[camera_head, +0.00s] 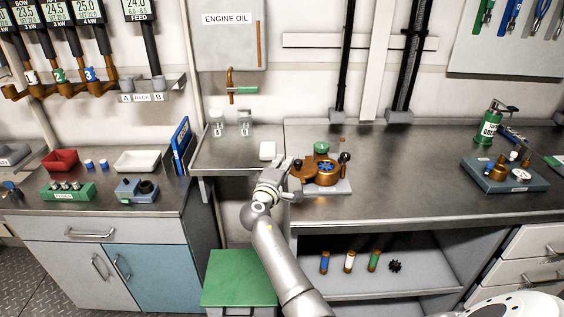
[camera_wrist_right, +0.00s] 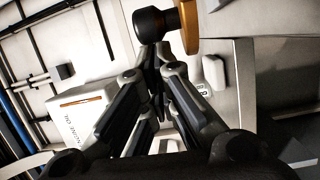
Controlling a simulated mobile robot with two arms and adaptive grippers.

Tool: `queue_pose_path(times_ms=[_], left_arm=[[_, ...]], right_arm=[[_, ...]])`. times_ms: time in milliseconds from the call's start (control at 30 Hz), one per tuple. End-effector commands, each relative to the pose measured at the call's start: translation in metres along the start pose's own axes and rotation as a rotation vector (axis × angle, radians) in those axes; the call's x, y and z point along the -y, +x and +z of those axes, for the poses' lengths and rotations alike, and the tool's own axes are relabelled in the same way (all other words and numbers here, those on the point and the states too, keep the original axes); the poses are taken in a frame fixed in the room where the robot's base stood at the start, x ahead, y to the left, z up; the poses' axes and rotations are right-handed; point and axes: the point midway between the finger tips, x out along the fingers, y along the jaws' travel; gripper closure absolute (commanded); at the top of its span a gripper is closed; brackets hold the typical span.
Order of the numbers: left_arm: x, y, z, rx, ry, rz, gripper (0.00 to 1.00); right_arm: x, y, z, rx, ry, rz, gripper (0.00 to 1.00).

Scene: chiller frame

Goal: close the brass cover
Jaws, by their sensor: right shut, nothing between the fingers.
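The brass pump housing (camera_head: 325,180) sits on a light base plate on the bench, its round top open with a blue wheel (camera_head: 326,168) showing inside. The brass cover (camera_head: 303,172) appears swung out to the left of the opening. My right gripper (camera_head: 283,170) is at the cover's left side, shut and empty. In the right wrist view the shut fingertips (camera_wrist_right: 155,50) are close to a black knob (camera_wrist_right: 155,22) beside a brass edge (camera_wrist_right: 210,28); I cannot tell if they touch it. My left gripper is not in view.
A green-topped part (camera_head: 321,147) stands behind the housing and a black-knobbed lever (camera_head: 345,158) to its right. A green stool (camera_head: 238,278) stands below. The bench to the right is clear up to a blue-grey tray (camera_head: 492,182).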

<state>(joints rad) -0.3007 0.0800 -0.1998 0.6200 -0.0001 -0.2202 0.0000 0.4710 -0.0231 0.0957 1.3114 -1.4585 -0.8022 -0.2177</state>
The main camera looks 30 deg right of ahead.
Motion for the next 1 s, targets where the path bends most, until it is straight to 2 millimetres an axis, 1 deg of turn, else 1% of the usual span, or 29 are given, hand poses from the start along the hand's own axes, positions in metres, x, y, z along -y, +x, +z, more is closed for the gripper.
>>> queue_pose_path(times_ms=[667,867,1000], left_arm=[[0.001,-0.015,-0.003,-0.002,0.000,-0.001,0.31],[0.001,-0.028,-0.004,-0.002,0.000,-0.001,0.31],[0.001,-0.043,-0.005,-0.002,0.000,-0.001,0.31]], right_arm=[[-0.002,-0.003,0.005,-0.106,0.000,-0.006,1.00],[-0.004,-0.005,0.012,-0.200,-0.002,-0.010,1.00],[-0.006,-0.007,0.022,-0.313,-0.002,-0.016,1.00]])
